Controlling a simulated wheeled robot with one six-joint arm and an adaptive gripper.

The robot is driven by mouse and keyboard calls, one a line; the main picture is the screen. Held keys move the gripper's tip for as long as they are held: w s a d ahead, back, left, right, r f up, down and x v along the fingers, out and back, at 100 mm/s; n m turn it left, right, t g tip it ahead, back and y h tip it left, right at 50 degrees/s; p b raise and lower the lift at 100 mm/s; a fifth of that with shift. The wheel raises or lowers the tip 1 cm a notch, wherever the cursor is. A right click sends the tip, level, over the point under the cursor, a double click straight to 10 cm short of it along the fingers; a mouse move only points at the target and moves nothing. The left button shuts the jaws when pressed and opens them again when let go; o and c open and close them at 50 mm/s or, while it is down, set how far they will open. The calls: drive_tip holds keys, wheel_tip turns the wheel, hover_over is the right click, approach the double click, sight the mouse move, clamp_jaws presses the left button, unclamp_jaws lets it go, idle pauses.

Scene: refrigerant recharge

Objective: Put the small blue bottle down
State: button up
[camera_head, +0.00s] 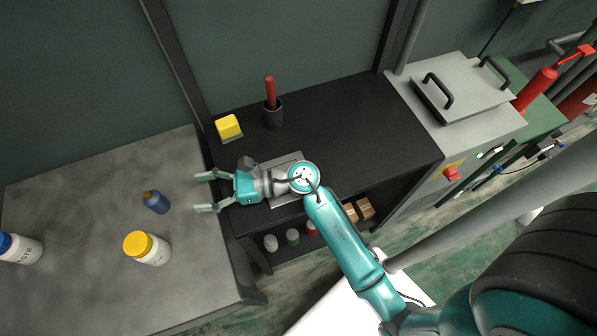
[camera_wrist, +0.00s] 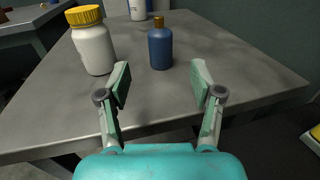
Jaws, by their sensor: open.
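The small blue bottle (camera_head: 156,202) with an orange-brown cap stands upright on the grey table (camera_head: 90,290), to the left of my gripper in the head view. My gripper (camera_head: 206,192) is open and empty, its fingers pointing at the bottle across a gap. In the wrist view the blue bottle (camera_wrist: 160,47) stands beyond the open fingertips (camera_wrist: 160,82), roughly centred between them and apart from both.
A white jar with a yellow lid (camera_head: 147,248) stands near the bottle. A white container with a blue lid (camera_head: 20,248) is at the far left. A black bench (camera_head: 340,125) carries a yellow block (camera_head: 228,127) and a dark cup (camera_head: 273,115) with a red-handled item.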

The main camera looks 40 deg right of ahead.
drive_tip(key=s+d+r+m+t+h, duration=0.25)
drive_tip(key=s+m+t, duration=0.25)
drive_tip(key=s+m, duration=0.55)
drive_tip(key=s+d+r+m+t+h, duration=0.25)
drive_tip(key=s+m+t, duration=0.35)
drive_tip(key=m, duration=0.8)
drive_tip(key=s+d+f+m+g+h, duration=0.2)
drive_tip(key=s+d+m+g+h, duration=0.1)
drive_tip(key=s+m, duration=0.5)
drive_tip(key=s+d+f+m+g+h, duration=0.2)
drive_tip(key=s+d+m+h, duration=0.4)
drive_tip(key=m, duration=0.8)
drive_tip(key=shift+s+f+m+g+h, duration=0.2)
drive_tip(key=shift+s+m+g+h, duration=0.25)
drive_tip(key=shift+s, duration=0.9)
